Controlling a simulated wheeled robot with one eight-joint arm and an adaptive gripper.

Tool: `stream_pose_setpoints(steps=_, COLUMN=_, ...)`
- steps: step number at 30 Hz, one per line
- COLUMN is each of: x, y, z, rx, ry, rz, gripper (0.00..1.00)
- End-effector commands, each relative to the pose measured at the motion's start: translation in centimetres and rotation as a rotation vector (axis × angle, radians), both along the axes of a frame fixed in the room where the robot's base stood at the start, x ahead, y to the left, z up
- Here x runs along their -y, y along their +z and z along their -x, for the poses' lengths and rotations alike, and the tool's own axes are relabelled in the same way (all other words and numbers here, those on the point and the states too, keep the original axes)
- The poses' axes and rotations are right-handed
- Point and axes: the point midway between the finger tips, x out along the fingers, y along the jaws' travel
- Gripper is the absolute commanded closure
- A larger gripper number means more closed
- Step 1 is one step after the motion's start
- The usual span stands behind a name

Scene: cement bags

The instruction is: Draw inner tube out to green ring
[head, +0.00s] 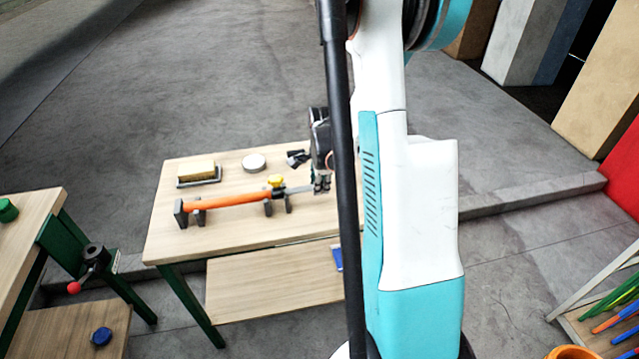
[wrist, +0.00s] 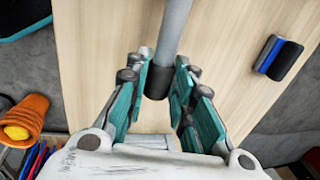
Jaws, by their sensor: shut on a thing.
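An orange outer tube (head: 228,201) lies across dark supports on the wooden table, with a yellow part (head: 276,181) near its right end. The grey inner tube (head: 298,189) sticks out of that end to the right. My gripper (head: 321,183) is at the free end of the inner tube, partly hidden behind my arm. In the wrist view the grey inner tube (wrist: 175,30) runs down to a black end cap (wrist: 158,84). The teal fingers of my gripper (wrist: 163,88) are shut on that end, one on each side. I cannot make out a green ring on the tube.
A yellow block on a tray (head: 198,173), a white disc (head: 254,162) and small black items (head: 298,158) stand behind the tube. A second table (head: 25,225) with a red-knobbed crank (head: 92,262) is at left. A rack of coloured rods (head: 615,308) is at right.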

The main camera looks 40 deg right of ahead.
Motion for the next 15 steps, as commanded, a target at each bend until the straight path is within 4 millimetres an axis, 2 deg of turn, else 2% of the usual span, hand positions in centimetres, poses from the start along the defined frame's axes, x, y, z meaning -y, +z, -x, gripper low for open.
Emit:
stream_pose_setpoints(steps=6, x=0.08, y=-0.03, z=0.04, rx=0.0, ry=-0.001, rz=0.0, gripper=1.0)
stream_pose_setpoints(steps=7, x=0.08, y=-0.03, z=0.04, rx=0.0, ry=-0.001, rz=0.0, gripper=0.73)
stream_pose_setpoints(steps=9, x=0.08, y=-0.03, z=0.04, rx=0.0, ry=-0.001, rz=0.0, gripper=0.57)
stream_pose_setpoints(steps=15, x=0.07, y=-0.03, z=0.04, rx=0.0, ry=-0.001, rz=0.0, gripper=0.57)
